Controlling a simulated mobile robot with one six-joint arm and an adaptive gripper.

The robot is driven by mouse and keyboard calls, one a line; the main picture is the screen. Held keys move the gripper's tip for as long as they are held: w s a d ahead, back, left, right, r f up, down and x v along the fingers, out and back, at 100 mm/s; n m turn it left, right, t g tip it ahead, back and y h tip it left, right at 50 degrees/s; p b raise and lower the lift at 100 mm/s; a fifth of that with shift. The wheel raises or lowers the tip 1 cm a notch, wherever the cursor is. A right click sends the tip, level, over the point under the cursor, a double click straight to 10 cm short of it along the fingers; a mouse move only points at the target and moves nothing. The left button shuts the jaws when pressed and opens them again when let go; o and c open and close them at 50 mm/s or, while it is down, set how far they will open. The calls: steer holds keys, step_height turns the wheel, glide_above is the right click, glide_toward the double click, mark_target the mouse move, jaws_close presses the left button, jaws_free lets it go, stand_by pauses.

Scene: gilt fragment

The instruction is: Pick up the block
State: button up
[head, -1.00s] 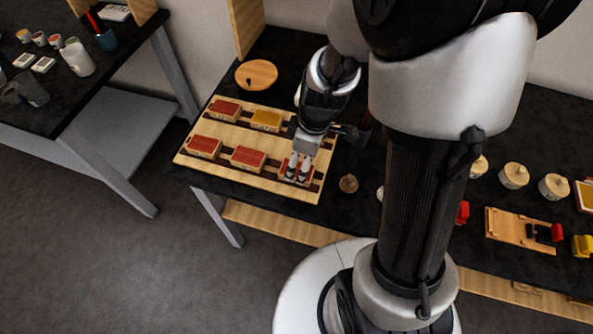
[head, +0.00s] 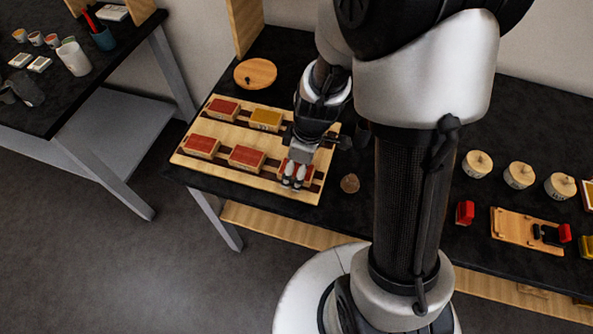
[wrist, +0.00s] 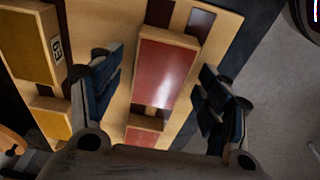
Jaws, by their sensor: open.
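A red-topped wooden block (head: 283,164) sits at the front right of a slatted wooden pallet (head: 300,193). My gripper (head: 294,182) is above it and partly hides it in the head view. In the wrist view a red-topped block (wrist: 168,70) lies between the two spread dark fingers (wrist: 158,82). The fingers are open and stand to either side of it in the picture; I cannot tell whether they touch it. Other red-topped blocks (head: 202,146) and a yellow-topped block (head: 266,118) sit on the pallet. A yellow block with a dark-marked label (wrist: 30,45) is left in the wrist view.
A round wooden lid (head: 256,73) lies behind the pallet. A small brown round thing (head: 350,183) is to its right. Wooden canisters (head: 519,175) and a wooden board (head: 525,230) are further right. Another table (head: 110,60) stands left, across a floor gap.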

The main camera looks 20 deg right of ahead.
steer(key=shift+f, duration=0.15)
steer(key=shift+c, duration=0.6)
steer(key=c, duration=1)
steer(key=shift+c, duration=0.2)
